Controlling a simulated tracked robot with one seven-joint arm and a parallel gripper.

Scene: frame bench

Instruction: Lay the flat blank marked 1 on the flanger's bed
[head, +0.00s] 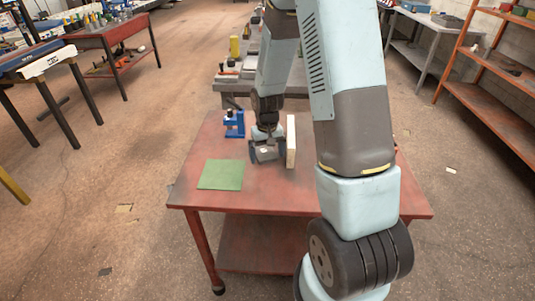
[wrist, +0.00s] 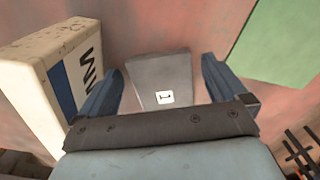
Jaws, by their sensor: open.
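A grey blank (wrist: 160,72) with a white label lies between the fingers of my gripper (wrist: 163,66) in the wrist view. The label carries a small dark mark that looks like a 1 turned on its side. My gripper is open, one finger on each side of the blank; I cannot tell whether they touch it. In the head view my gripper (head: 267,154) is low over the red table, and the blank is mostly hidden there. A small blue machine (head: 234,124) stands at the table's back left; it may be the flanger, but its bed is unclear.
A cream block (head: 291,141) stands upright just right of my gripper; in the wrist view it (wrist: 42,82) is close beside the left finger. A green mat (head: 220,174) lies left on the red table (head: 290,195). The table's front strip is clear.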

